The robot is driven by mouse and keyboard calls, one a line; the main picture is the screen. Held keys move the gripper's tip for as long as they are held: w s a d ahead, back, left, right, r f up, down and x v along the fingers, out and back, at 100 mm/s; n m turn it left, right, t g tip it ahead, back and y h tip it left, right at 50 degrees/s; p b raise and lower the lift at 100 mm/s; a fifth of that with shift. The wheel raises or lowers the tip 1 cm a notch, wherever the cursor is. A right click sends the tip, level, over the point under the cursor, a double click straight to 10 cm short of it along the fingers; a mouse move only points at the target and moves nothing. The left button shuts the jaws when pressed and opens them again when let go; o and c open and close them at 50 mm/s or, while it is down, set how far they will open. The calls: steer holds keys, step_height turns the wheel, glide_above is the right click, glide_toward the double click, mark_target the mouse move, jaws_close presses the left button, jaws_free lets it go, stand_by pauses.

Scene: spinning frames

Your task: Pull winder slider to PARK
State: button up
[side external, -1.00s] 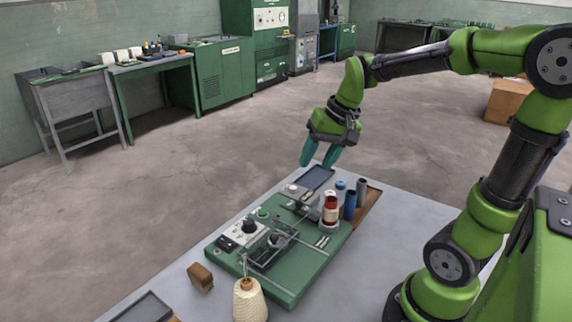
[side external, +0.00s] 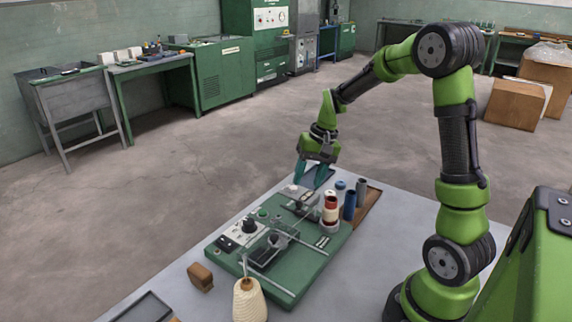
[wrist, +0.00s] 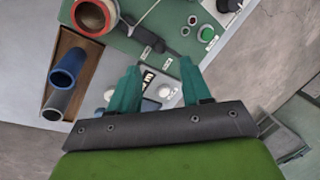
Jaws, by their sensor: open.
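The winder is a green board (side external: 312,258) on the grey table, with a dial panel (side external: 243,232) and a clear-covered part. My gripper (side external: 311,178) is open and points down above the board's far end. In the wrist view its two teal fingers (wrist: 160,82) are apart, with nothing held between them. A black handle (wrist: 148,38) lies on the green board ahead of the fingers, beside small label plates; I cannot tell for sure whether it is the slider. Dark and pale parts between the fingers are partly hidden, and the PARK marking is not readable.
A red-and-cream spool (side external: 330,208), a blue tube (side external: 349,206) and a grey tube (side external: 361,192) stand close to the right of my gripper. A green button (wrist: 204,34) is on the board. A cream yarn cone (side external: 249,300) and brown block (side external: 200,277) are at the near end.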

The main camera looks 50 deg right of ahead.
mark_target(300, 201)
steer(key=x, duration=0.6)
steer(key=shift+f, duration=0.35)
jaws_close()
steer(key=shift+w, duration=0.1)
